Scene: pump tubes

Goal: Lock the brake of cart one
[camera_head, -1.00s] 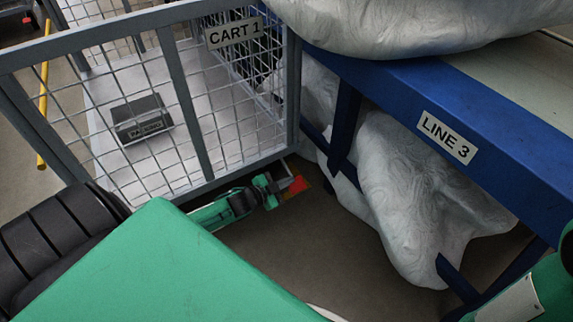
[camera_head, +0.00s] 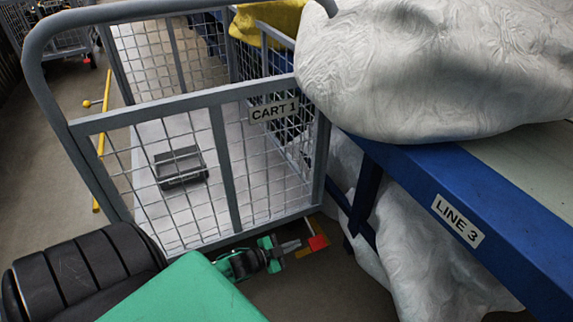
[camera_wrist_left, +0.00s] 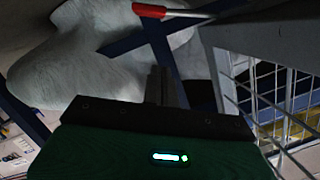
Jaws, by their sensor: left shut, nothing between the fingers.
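Cart one is a grey wire-mesh cart (camera_head: 222,150) with a "CART 1" plate (camera_head: 273,111), on the left in the head view. Its brake lever has a red tip (camera_head: 318,243) low at the cart's near right corner. In the left wrist view the red tip (camera_wrist_left: 149,11) is at the top, on a pale rod. My left gripper (camera_head: 298,244) is shut and empty, just left of the red tip in the head view. My right gripper is out of view.
A blue line frame (camera_head: 500,235) marked "LINE 3" stands to the right, close to the cart. Large pale wrapped bundles (camera_head: 420,75) lie on it and hang beneath. A dark box (camera_head: 180,167) sits inside the cart. A yellow bar (camera_head: 101,150) is left of the cart.

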